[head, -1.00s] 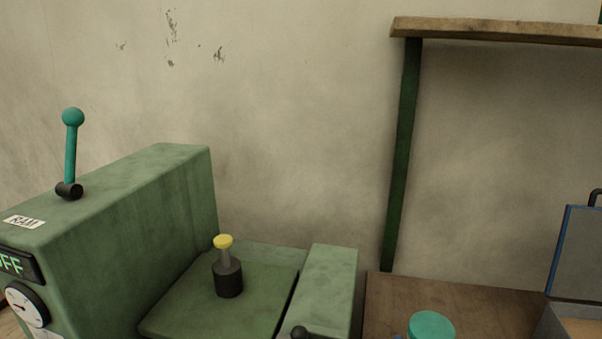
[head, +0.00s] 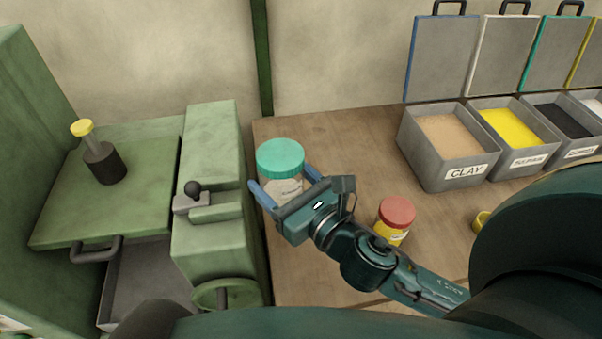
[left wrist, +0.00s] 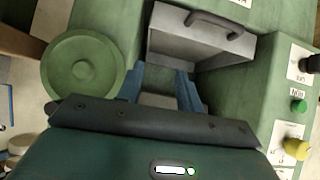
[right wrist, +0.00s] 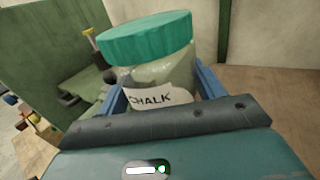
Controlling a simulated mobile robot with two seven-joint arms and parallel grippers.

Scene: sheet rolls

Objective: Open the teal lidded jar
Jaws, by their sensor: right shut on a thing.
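The teal lidded jar (head: 281,163) stands upright on the wooden bench, its lid on. In the right wrist view the jar (right wrist: 165,65) carries a label reading CHALK. My right gripper (head: 283,190) is shut on the jar's glass body, below the lid, with one blue finger on each side. My left gripper (left wrist: 160,82) shows only in the left wrist view. Its two blue fingers are apart with nothing seen between them, above the green machine near a grey drawer (left wrist: 200,50).
A red-lidded jar (head: 396,217) stands to the right of the teal one. Open bins (head: 447,175) with raised lids line the back right. The green machine (head: 215,150) with a black knob and handwheel (head: 224,293) is close on the left.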

